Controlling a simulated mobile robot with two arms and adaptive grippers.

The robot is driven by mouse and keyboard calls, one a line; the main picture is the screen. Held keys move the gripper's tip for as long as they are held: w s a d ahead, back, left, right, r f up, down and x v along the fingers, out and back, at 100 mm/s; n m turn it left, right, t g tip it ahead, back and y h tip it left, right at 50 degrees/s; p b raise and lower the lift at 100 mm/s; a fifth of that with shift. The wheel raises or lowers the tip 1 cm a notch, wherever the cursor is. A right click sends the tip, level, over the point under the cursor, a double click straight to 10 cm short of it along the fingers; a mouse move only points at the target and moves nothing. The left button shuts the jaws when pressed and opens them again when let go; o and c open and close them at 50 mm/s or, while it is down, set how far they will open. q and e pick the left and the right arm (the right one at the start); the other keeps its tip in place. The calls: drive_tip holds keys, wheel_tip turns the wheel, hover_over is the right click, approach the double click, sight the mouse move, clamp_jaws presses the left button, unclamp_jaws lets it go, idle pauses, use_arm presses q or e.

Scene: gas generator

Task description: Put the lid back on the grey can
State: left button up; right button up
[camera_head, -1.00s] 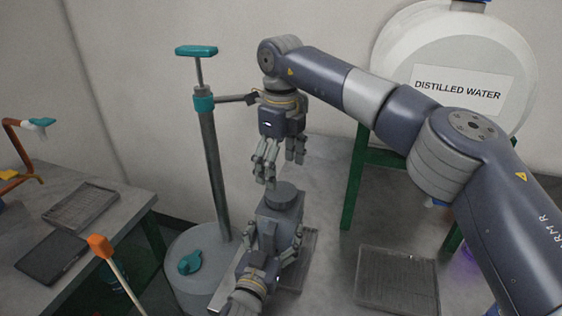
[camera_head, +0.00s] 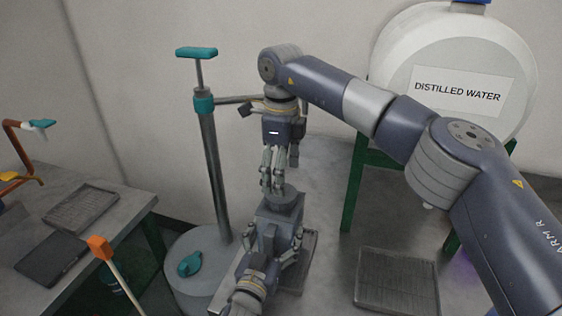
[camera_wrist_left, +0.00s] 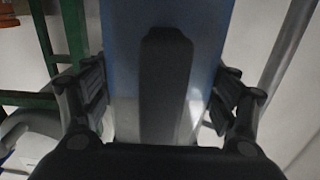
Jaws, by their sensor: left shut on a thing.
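The grey can (camera_head: 278,213) stands upright low in the middle of the head view, with a round grey top piece (camera_head: 287,196). I cannot tell whether this is the lid or the bare neck. My left gripper (camera_head: 272,245), coming from below, is shut on the can's body. The can fills the middle of the left wrist view (camera_wrist_left: 212,60), a finger mechanism on each side. My right gripper (camera_head: 273,188) points down right above the can's top, fingertips at or very near it. Its fingers look close together, and whether they hold the lid is hidden.
A grey pump post (camera_head: 213,165) with a teal handle rises left of the can from a round drum (camera_head: 190,285). A distilled water tank (camera_head: 440,60) on a green stand is behind right. A tray (camera_head: 397,280) lies at right. A bench (camera_head: 120,215) is at left.

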drive_tip(key=shift+f, duration=2.55)
drive_tip(key=c, duration=1.2)
drive_tip(key=shift+o, duration=0.2)
drive_tip(key=o, duration=1.3)
drive_tip(key=shift+c, duration=0.2)
wheel_tip(320, 180, up, 12)
